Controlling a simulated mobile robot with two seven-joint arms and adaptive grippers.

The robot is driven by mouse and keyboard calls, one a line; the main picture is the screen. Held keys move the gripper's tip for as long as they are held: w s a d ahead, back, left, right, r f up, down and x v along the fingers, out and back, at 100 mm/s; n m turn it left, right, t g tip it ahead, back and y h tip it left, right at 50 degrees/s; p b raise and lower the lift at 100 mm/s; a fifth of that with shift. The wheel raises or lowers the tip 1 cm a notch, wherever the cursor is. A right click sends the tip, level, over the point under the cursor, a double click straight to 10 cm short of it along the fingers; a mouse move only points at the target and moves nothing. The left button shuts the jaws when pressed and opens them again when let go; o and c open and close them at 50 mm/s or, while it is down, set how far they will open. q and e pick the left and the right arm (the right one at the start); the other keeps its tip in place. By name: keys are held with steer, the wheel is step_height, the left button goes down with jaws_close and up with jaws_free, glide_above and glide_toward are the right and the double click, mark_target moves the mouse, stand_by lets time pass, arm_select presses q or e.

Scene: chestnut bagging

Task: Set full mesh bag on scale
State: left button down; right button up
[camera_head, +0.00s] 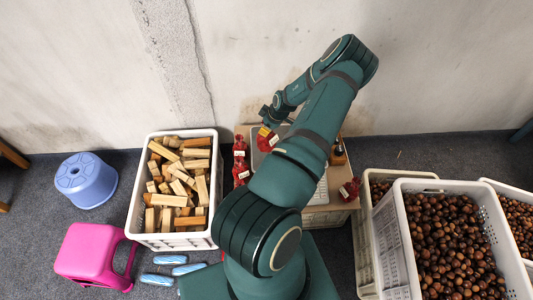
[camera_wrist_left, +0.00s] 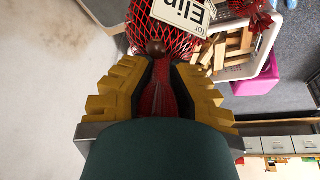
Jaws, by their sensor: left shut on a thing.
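My left gripper (camera_head: 267,126) has yellow fingertips and is shut on the gathered neck of a red mesh bag (camera_head: 267,140), above the low table. In the left wrist view the gripper (camera_wrist_left: 158,88) pinches the red netting, and the bag (camera_wrist_left: 150,42) spreads beyond the fingers with a brown chestnut and a white printed label. How full it is cannot be told. A pale flat panel (camera_head: 320,192), possibly part of the scale, shows beside my arm on the table; my arm hides most of it. My right gripper is not in view.
Other red bags lie at the table's left side (camera_head: 241,172) and right edge (camera_head: 349,189). A small brown object (camera_head: 338,153) stands at the back right. A crate of wood blocks (camera_head: 139,216) is left, crates of chestnuts (camera_head: 405,248) right. A pink stool (camera_head: 88,252) and a blue stool (camera_head: 85,180) stand left.

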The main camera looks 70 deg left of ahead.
mark_target(266, 142)
arm_select(q)
step_height(266, 142, down, 9)
steer(key=shift+b, duration=0.95)
steer(key=shift+f, duration=0.2)
steer(key=c, duration=1.1)
jaws_free()
steer(key=shift+o, duration=0.2)
steer(key=shift+r, duration=0.15)
